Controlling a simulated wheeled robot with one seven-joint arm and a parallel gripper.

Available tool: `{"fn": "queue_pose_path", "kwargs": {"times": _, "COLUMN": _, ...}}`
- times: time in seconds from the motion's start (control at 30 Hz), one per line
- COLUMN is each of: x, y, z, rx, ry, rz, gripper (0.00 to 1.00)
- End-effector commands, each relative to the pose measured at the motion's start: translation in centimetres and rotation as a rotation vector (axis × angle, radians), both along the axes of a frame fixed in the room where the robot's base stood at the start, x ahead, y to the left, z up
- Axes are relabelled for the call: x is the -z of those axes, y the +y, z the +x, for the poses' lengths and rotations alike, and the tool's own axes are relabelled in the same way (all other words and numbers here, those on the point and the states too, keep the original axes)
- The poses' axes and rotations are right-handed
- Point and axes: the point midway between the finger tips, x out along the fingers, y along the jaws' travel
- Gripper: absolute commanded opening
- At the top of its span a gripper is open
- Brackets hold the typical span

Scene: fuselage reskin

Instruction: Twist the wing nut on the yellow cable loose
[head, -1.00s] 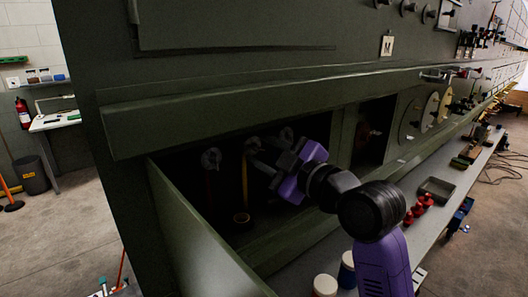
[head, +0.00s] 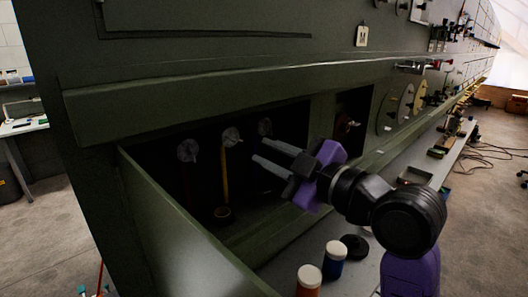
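The yellow cable (head: 225,178) hangs inside the dark open bay (head: 200,195). The grey wing nut (head: 231,137) is at its top, the middle one of three. Another wing nut (head: 188,150) is to its left over a dark reddish cable, and a third (head: 265,127) is to its right. My gripper (head: 260,151) is to the right of the yellow cable's wing nut and apart from it in the picture. Its two grey fingers point left into the bay with a gap between them, and nothing shows between them. How far the wing nut is turned cannot be told.
A green panel (head: 175,225) slopes out from the bay's lower left edge. A green ledge (head: 230,85) runs above the opening. White-capped jars, one red (head: 308,284) and one blue (head: 335,262), stand on the grey bench below my arm.

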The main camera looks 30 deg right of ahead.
Motion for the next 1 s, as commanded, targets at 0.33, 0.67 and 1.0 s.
{"fn": "queue_pose_path", "kwargs": {"times": 0.33, "x": 5.8, "y": 0.6, "z": -1.2, "rx": 0.054, "ry": 0.044, "rz": 0.382, "gripper": 0.0}}
{"fn": "queue_pose_path", "kwargs": {"times": 0.67, "x": 2.8, "y": 2.1, "z": -2.7, "rx": -0.031, "ry": -0.025, "rz": 1.056, "gripper": 0.0}}
{"fn": "queue_pose_path", "kwargs": {"times": 1.0, "x": 1.1, "y": 1.9, "z": -2.2, "rx": -0.083, "ry": -0.032, "rz": 1.25, "gripper": 0.0}}
